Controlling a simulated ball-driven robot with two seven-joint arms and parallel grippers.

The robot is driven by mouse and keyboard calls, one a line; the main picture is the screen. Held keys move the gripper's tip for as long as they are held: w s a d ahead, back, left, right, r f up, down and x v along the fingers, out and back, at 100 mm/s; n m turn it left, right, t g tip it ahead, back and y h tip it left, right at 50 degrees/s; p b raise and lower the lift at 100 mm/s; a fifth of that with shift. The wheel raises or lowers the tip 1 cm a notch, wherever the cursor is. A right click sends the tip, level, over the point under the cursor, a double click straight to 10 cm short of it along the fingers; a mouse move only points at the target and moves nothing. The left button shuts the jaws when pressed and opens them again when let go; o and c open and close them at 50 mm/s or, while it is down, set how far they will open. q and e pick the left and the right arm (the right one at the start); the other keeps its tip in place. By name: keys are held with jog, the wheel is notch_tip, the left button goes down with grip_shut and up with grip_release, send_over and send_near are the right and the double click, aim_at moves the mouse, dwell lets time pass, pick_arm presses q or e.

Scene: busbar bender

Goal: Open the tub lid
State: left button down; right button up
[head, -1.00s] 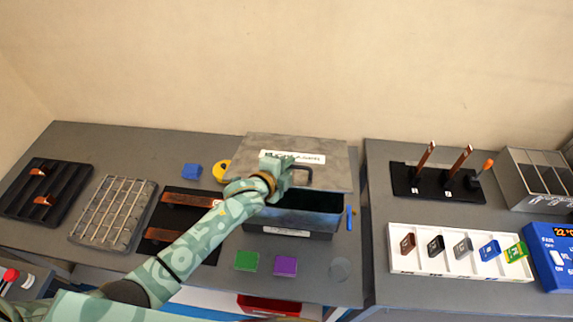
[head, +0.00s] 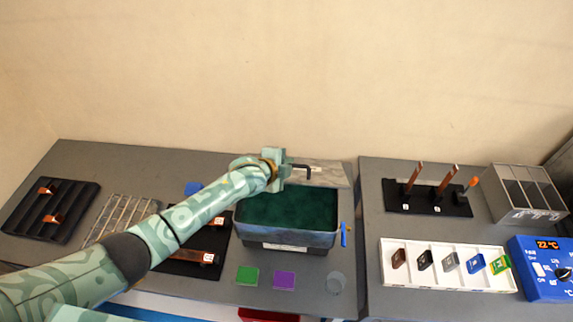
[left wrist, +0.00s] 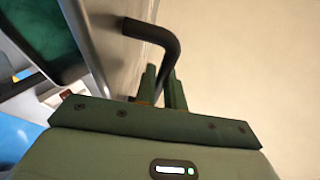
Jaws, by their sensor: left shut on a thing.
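The dark tub (head: 290,238) stands on the left table with dark green contents showing inside. Its grey lid (head: 328,173) is raised along the tub's far edge and is seen nearly edge-on. My left gripper (head: 286,168) is at the lid's black handle (head: 303,167), above the tub's back. In the left wrist view the gripper's fingers (left wrist: 164,88) are shut on the black bent handle (left wrist: 155,35). My right gripper is not in view.
Green (head: 247,276) and purple (head: 285,280) squares lie in front of the tub. A blue item (head: 344,234) is at its right side. A white tray (head: 440,276) and a black stand (head: 428,205) are on the right table.

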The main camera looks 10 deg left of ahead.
pick_arm(q)
jog(key=c, duration=1.5)
grip_release()
jog(key=shift+r, duration=0.1)
jog(key=v, duration=1.6)
jog(key=shift+a, duration=0.15)
